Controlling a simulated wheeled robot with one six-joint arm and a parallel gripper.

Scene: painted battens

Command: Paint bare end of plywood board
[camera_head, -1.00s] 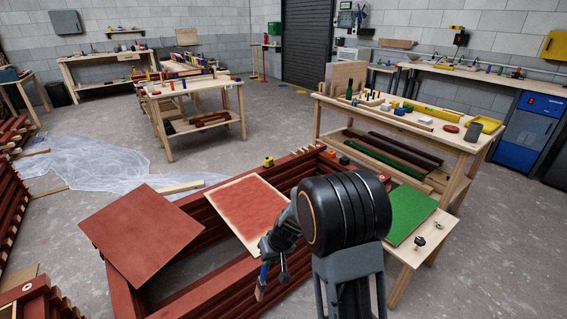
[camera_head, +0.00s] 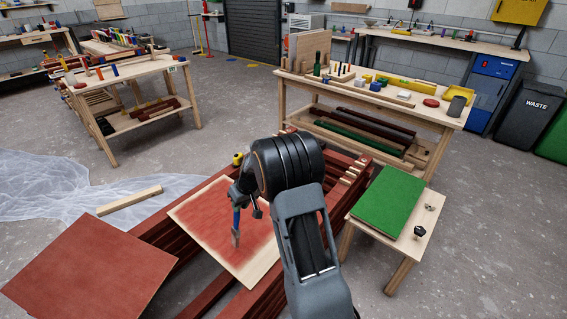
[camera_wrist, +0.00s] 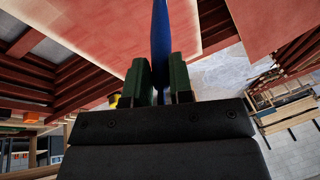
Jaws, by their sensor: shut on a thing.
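The plywood board (camera_head: 207,212) lies across a stack of red battens, mostly covered in red paint. Its near right end (camera_head: 262,268) is bare pale wood, and thin pale margins run along its sides. My gripper (camera_head: 243,190) is above the board, shut on a paintbrush with a blue handle (camera_head: 236,217). The brush points down, its tip over the red part near the bare end; I cannot tell whether it touches. The wrist view shows the blue handle (camera_wrist: 160,35) between the green finger pads, with red board surface beyond.
A larger red panel (camera_head: 90,265) lies at the left. A green board (camera_head: 390,200) rests on a small stand at the right, with knobs beside it. A workbench (camera_head: 350,93) stands behind. Plastic sheeting (camera_head: 50,195) covers floor at the left.

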